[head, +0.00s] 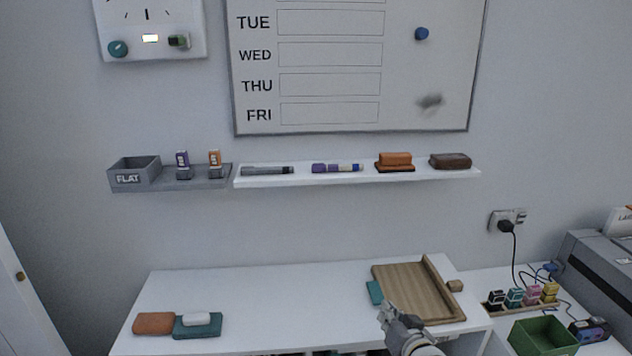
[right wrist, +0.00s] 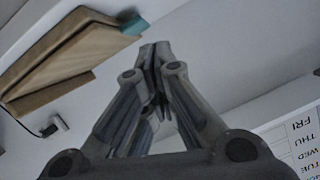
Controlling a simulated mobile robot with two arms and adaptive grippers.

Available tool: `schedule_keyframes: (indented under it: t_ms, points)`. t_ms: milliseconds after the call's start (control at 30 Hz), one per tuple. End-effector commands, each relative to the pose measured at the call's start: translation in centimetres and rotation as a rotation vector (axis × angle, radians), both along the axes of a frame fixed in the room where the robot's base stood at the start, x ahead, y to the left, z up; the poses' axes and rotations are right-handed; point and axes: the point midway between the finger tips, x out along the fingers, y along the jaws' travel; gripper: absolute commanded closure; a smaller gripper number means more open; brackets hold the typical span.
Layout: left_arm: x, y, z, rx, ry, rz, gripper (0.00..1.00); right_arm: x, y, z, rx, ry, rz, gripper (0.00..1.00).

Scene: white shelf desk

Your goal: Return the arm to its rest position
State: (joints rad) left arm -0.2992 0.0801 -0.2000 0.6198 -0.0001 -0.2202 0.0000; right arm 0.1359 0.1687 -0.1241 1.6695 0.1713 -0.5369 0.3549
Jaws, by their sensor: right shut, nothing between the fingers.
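My right gripper (head: 388,312) shows low in the head view, over the front of the white desk (head: 260,295), just in front of the wooden tray (head: 415,288). In the right wrist view its fingers (right wrist: 157,55) meet at the tips, and it is shut and empty. The wooden tray also shows at the upper left of that view (right wrist: 75,55). My left gripper is not in the frames.
A wall shelf (head: 350,176) holds markers and erasers, beside a grey bin (head: 134,172) labelled FLAT. Orange (head: 154,323) and teal (head: 198,326) pads lie at the desk's left. A green box (head: 543,337) and ink bottles (head: 523,297) stand at right. The desk's middle is clear.

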Motion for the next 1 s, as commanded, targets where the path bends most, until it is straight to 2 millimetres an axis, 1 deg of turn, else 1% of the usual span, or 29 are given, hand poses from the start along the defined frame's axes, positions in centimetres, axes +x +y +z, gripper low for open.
schedule_keyframes:
  t_ms: [33, 67, 100, 167, 200, 267, 300, 400, 500, 600, 800, 867, 900, 1000]
  points:
    - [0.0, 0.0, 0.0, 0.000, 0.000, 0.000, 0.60, -2.6, 0.5, -1.8, -0.032, 0.066, 0.016, 1.00]
    - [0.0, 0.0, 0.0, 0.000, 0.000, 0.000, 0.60, -4.2, 0.8, -2.7, -0.057, 0.109, 0.027, 1.00]
    - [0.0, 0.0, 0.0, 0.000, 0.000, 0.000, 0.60, -6.7, 1.1, -4.0, -0.091, 0.173, 0.044, 1.00]
    - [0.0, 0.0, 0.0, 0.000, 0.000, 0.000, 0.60, -10.8, 1.4, -5.6, -0.146, 0.272, 0.072, 1.00]
    - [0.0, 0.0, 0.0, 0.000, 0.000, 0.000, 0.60, -13.5, 1.6, -6.5, -0.179, 0.334, 0.090, 1.00]
    - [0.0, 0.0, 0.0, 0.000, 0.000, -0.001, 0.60, -17.0, 1.6, -7.3, -0.223, 0.417, 0.114, 1.00]
    - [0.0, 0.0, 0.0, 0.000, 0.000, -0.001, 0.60, -19.1, 1.6, -7.7, -0.247, 0.466, 0.129, 1.00]
    - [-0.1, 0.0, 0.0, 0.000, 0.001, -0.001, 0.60, -23.4, 1.5, -8.2, -0.294, 0.564, 0.159, 1.00]
    - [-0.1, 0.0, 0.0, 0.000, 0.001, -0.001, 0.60, -27.1, 1.3, -8.3, -0.328, 0.645, 0.185, 1.00]
    - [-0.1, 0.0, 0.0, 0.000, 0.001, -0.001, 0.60, -30.2, 1.1, -8.2, -0.356, 0.715, 0.209, 1.00]
    - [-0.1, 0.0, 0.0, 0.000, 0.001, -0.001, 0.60, -35.9, 0.7, -7.5, -0.399, 0.839, 0.252, 1.00]
    - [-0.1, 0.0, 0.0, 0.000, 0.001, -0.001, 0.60, -37.4, 0.5, -7.2, -0.410, 0.874, 0.263, 1.00]
    - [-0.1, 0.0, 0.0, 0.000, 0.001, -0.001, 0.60, -38.0, 0.4, -7.4, -0.415, 0.891, 0.268, 1.00]
    - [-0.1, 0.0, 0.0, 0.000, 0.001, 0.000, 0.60, -37.2, 0.5, -9.4, -0.414, 0.895, 0.270, 1.00]
